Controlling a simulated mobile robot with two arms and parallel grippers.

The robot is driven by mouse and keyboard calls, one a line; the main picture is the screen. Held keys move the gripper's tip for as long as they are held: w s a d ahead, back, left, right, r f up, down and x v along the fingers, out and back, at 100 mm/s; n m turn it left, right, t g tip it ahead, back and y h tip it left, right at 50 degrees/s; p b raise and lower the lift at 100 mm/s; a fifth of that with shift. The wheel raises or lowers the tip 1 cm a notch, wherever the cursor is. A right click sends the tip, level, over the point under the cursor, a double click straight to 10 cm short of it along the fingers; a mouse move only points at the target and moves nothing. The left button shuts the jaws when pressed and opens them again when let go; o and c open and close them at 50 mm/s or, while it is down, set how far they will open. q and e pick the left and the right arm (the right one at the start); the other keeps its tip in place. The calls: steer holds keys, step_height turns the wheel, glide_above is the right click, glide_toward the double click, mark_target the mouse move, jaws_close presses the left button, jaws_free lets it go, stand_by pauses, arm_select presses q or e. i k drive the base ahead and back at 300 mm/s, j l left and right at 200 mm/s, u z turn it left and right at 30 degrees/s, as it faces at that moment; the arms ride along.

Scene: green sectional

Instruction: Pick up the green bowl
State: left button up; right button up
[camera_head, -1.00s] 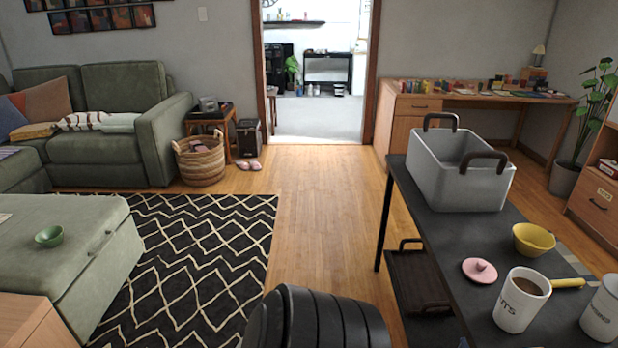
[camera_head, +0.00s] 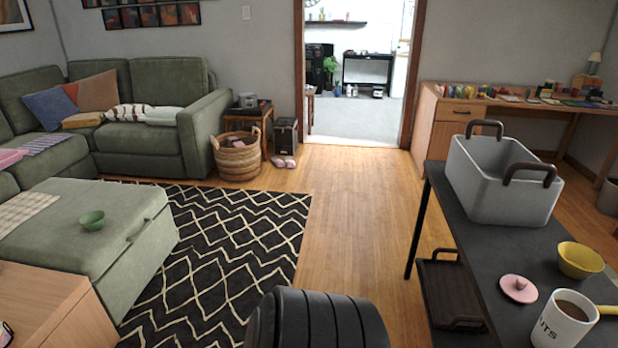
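The small green bowl (camera_head: 92,220) sits upright on top of the green ottoman (camera_head: 60,250), left of the middle in the head view. It looks empty. Neither of my grippers shows in this view, so I cannot see where they are relative to the bowl. A dark ribbed part of my own body shows at the bottom centre.
A black and cream rug (camera_head: 235,240) lies beside the ottoman. A wooden cabinet (camera_head: 45,300) stands at the lower left. A dark table (camera_head: 500,260) at right carries a grey bin (camera_head: 500,190), a yellow bowl (camera_head: 580,260) and a mug (camera_head: 562,325). Bare floor lies between.

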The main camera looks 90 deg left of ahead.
mark_target(95, 220)
steer(key=u, duration=2.45)
